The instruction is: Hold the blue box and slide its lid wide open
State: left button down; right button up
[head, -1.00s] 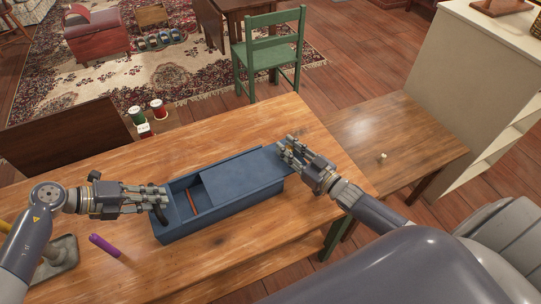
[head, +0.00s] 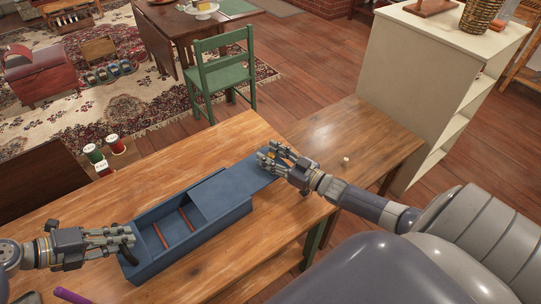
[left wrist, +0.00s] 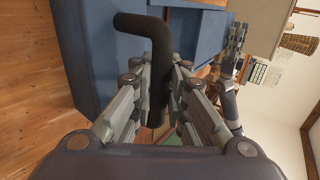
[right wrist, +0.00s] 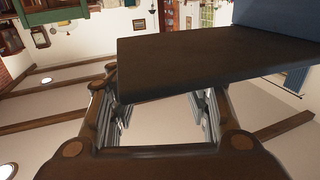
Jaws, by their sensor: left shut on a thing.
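The blue box (head: 195,243) lies lengthwise on the wooden table. Its blue lid (head: 213,194) is slid to the right and sticks out past the box's right end. The left part is uncovered and shows two orange-red strips (head: 186,219) inside. My left gripper (head: 130,239) is shut on the black handle (left wrist: 143,24) at the box's left end. My right gripper (head: 268,158) is at the lid's protruding right end, its fingers apart. In the right wrist view the lid (right wrist: 215,62) shows dark, overlapping the fingertips; whether they touch it I cannot tell.
Spools of thread (head: 116,144) stand beyond the table's left back edge. A purple marker (head: 70,296) lies at the near left. A lower side table (head: 355,140) with a small pale object (head: 346,161) is at the right. A green chair (head: 222,78) stands behind.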

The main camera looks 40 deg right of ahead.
jog(key=shift+s+d+f, duration=0.1)
jog(key=shift+s, duration=0.45)
pick_arm(q)
jog(key=shift+r, duration=0.1)
pick_arm(e)
jog(key=v, duration=1)
jog(key=shift+s+d, duration=0.25)
jog(key=shift+s, duration=0.1)
pick_arm(q)
jog(key=c, duration=1.5)
grip_release()
jog(key=v, duration=1.2)
